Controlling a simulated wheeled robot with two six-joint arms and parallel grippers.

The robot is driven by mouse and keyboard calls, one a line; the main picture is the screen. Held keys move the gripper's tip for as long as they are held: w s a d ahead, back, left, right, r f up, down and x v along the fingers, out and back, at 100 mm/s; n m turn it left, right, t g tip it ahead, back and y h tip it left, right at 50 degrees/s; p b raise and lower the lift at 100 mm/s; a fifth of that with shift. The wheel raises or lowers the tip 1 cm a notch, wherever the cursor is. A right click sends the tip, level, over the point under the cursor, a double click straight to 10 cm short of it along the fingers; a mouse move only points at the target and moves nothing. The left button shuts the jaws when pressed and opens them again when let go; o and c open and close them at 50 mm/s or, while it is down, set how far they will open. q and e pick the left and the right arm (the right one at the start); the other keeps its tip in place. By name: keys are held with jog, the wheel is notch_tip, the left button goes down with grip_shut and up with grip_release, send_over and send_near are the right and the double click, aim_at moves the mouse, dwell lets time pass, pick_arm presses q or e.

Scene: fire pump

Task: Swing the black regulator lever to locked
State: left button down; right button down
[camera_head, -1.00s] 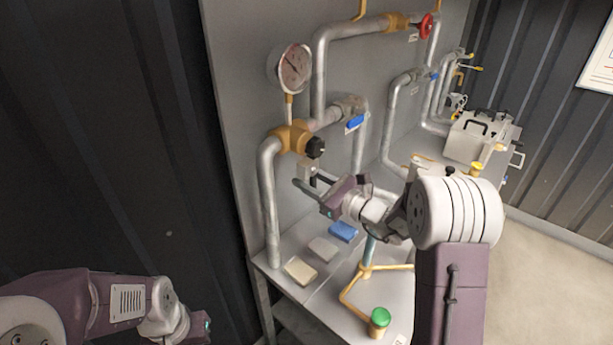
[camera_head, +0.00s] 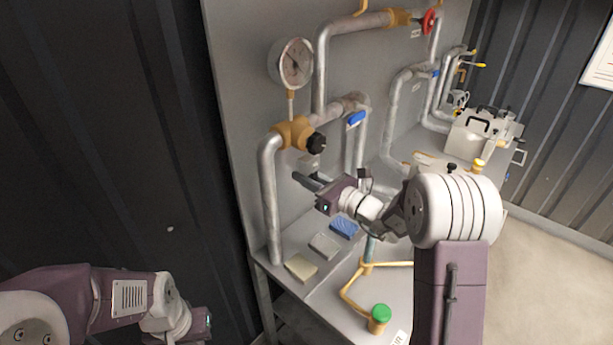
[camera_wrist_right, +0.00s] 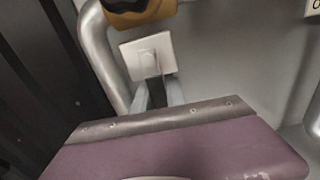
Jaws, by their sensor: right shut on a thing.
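The black regulator lever (camera_wrist_right: 157,92) hangs from a pale square plate (camera_wrist_right: 148,55) on the grey panel; in the head view the plate (camera_head: 308,163) is just below the brass valve with the black knob. My right gripper (camera_head: 306,181) is at the lever, and in the right wrist view its two fingers (camera_wrist_right: 158,97) stand on either side of the dark lever, shut on it. The gripper hides most of the lever in the head view. My left gripper (camera_head: 203,326) is low at the left, away from the panel; its fingers cannot be made out.
A pressure gauge (camera_head: 296,63) and black knob (camera_head: 316,143) are above the lever. A blue-handled valve (camera_head: 355,119) is to the right. Beige (camera_head: 301,267), grey (camera_head: 324,246) and blue (camera_head: 344,228) blocks and a green-capped pipe (camera_head: 380,312) are on the bench below.

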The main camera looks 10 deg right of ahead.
jog(key=c, duration=1.4)
grip_release()
jog(key=shift+o, duration=0.2)
jog(key=b+v, duration=0.1)
jog(key=v, duration=0.8)
